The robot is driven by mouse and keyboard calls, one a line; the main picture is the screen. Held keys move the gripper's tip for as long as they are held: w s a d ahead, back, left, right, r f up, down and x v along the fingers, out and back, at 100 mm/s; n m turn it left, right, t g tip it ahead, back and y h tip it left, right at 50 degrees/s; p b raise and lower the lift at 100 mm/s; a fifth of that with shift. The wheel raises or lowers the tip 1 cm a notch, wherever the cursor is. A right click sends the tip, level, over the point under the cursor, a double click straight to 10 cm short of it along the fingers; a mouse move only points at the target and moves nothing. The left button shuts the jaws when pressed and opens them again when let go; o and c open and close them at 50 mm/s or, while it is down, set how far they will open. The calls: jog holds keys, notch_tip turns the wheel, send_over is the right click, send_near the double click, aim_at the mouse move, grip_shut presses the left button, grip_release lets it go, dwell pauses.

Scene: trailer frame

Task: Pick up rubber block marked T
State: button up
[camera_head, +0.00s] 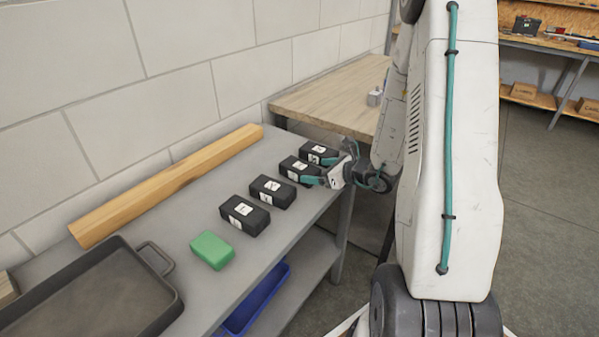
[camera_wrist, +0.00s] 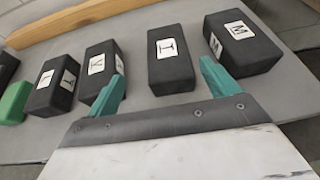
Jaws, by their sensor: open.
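A black rubber block whose white label reads T or I (camera_wrist: 173,72) stands on the grey bench, third in a row of black blocks counted from the green one. It also shows in the head view (camera_head: 292,174), partly behind my gripper. My gripper (camera_wrist: 162,69) is open and empty, its teal fingers pointing at this block. In the wrist view the fingertips lie to either side of its near end; I cannot tell whether they touch it. In the head view my gripper (camera_head: 321,170) is at the bench's right edge.
Other black blocks stand close by: one marked M (camera_wrist: 243,50) on the right, one with a V-like letter (camera_wrist: 97,75) and one with an unclear letter (camera_wrist: 52,88) on the left. A green block (camera_head: 212,250), grey tray (camera_head: 95,295) and wooden beam (camera_head: 170,185) share the bench.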

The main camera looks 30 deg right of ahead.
aim_at(305, 168)
jog(key=shift+w+d+f, duration=0.1)
jog(key=shift+w+f, duration=0.15)
jog(key=shift+f, duration=0.05)
jog(key=x, duration=0.7)
jog(key=shift+w+d+f, duration=0.1)
jog(key=shift+w+d, duration=0.05)
jog(key=shift+d, duration=0.25)
jog(key=c, duration=1.4)
